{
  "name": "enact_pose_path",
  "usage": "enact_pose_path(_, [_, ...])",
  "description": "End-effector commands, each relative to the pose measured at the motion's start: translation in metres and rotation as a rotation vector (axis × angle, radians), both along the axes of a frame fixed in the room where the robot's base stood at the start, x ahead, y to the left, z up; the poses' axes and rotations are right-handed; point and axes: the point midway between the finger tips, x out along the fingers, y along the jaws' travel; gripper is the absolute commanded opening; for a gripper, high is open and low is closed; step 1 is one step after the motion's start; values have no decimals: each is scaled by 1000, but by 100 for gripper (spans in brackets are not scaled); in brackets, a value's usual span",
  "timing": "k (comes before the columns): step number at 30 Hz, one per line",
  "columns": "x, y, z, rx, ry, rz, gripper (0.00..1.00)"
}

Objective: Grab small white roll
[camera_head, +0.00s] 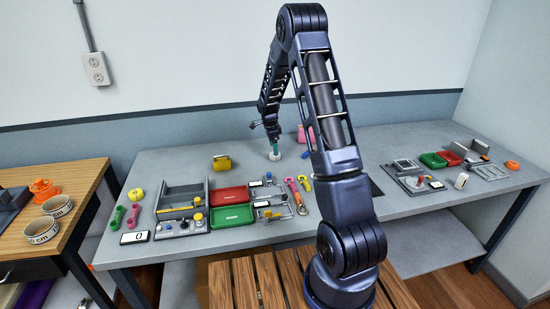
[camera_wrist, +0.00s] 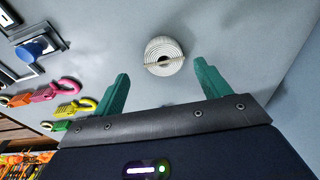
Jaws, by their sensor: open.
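The small white roll (camera_wrist: 164,56) lies on the grey table in the wrist view, slightly beyond my fingertips and between their lines. It looks ribbed, with a dark centre. My gripper (camera_wrist: 161,82) has two green fingers spread apart, with nothing between them. In the head view my gripper (camera_head: 274,148) points down at the back middle of the table, just over the white roll (camera_head: 276,156). My fingers partly hide the roll there. Another white roll (camera_head: 461,181) stands at the table's right side.
Pink and yellow straps (camera_wrist: 70,92) lie to the left in the wrist view. In the head view, a yellow item (camera_head: 222,162) is left of my gripper and a pink one (camera_head: 304,134) is right of it. Red (camera_head: 229,196) and green (camera_head: 232,215) trays lie nearer the front. Table around the roll is clear.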

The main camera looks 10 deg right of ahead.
Motion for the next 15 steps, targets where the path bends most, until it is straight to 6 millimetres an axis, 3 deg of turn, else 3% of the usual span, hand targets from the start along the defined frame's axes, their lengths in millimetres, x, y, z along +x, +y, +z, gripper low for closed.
enact_pose_path(9, [5,-7,-41,0,2,0,76])
enact_pose_path(15, [6,-6,-45,0,0,1,76])
